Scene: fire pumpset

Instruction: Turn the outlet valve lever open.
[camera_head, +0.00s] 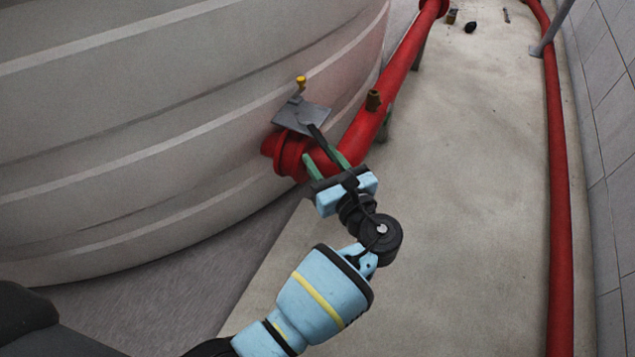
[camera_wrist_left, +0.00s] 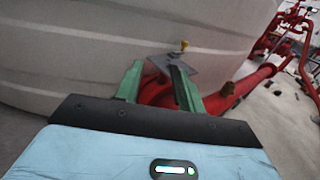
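The outlet valve is a red flanged fitting (camera_head: 287,152) at the base of the big grey tank, with a grey plate (camera_head: 303,115) above it. A dark lever (camera_head: 318,136) runs from the plate down toward my left gripper (camera_head: 325,162). The gripper's two green fingers are spread apart at the lever's near end. I cannot tell whether they touch it. In the left wrist view the open fingers (camera_wrist_left: 158,82) frame the red fitting, and the plate (camera_wrist_left: 178,63) shows just beyond them. The lever is not clear there. My right gripper is not in view.
The grey tank (camera_head: 150,110) fills the left side. Another red pipe (camera_head: 556,180) lies along the right wall. The concrete floor (camera_head: 470,190) between them is mostly clear.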

